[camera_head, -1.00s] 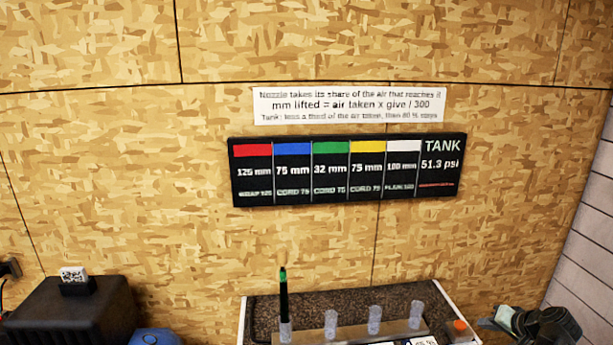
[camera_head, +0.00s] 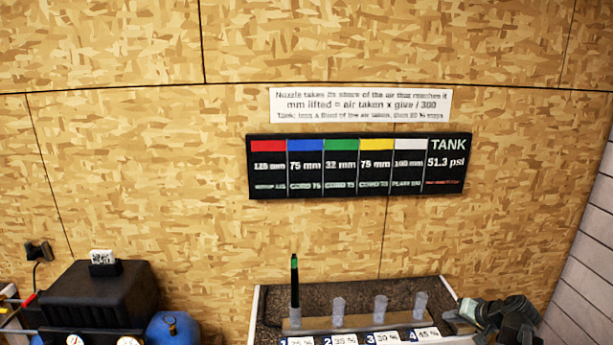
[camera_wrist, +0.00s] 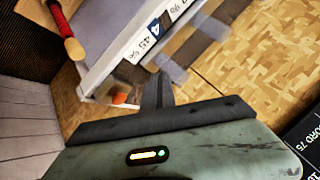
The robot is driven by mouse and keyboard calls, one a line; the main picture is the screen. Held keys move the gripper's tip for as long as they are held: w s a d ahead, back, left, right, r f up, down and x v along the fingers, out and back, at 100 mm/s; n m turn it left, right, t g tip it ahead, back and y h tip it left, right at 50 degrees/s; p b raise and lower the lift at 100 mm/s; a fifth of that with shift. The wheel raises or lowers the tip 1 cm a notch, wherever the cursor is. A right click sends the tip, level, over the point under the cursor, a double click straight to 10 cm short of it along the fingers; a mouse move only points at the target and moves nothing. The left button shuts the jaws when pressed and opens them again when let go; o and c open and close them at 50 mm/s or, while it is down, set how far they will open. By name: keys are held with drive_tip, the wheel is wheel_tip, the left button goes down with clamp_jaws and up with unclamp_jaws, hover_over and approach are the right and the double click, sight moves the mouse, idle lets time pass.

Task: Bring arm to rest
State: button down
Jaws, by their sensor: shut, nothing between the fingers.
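My gripper (camera_head: 455,316) is at the bottom right of the head view, beside the right end of a speckled tray (camera_head: 340,289). In the wrist view the two dark fingers of my gripper (camera_wrist: 158,78) are together with nothing held between them. They lie in front of the tray's white edge (camera_wrist: 110,62), close to the label marked 4 and 45 %. I cannot tell whether they touch the tray. The rest of my arm is mostly below the head view.
The tray holds a rack with clear tubes (camera_head: 380,308) and a dark upright rod with a green band (camera_head: 294,283). A black box (camera_head: 98,296) and blue tank (camera_head: 172,328) stand left. A red-and-yellow rod (camera_wrist: 65,32) shows in the wrist view.

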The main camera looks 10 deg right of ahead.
drive_tip(key=w+a+f+n+g+y, duration=0.1)
drive_tip(key=w+a+f+n+g, duration=0.2)
drive_tip(key=a, duration=1.4)
drive_tip(key=a+f+n+g+y, duration=0.15)
drive_tip(key=a+n, duration=0.25)
drive_tip(key=a, duration=1.3)
drive_tip(key=s+a+f+n+g+h, duration=0.1)
drive_tip(key=s+a+f+g+h, duration=0.15)
drive_tip(key=s+a, duration=0.2)
drive_tip(key=s+d+m+g+h, duration=0.1)
drive_tip(key=s, duration=0.1)
drive_tip(key=s+d+g+h, duration=0.1)
drive_tip(key=d, duration=0.1)
drive_tip(key=shift+s+d+m, duration=0.25)
drive_tip(key=shift+s+m, duration=0.1)
drive_tip(key=shift+m, duration=0.05)
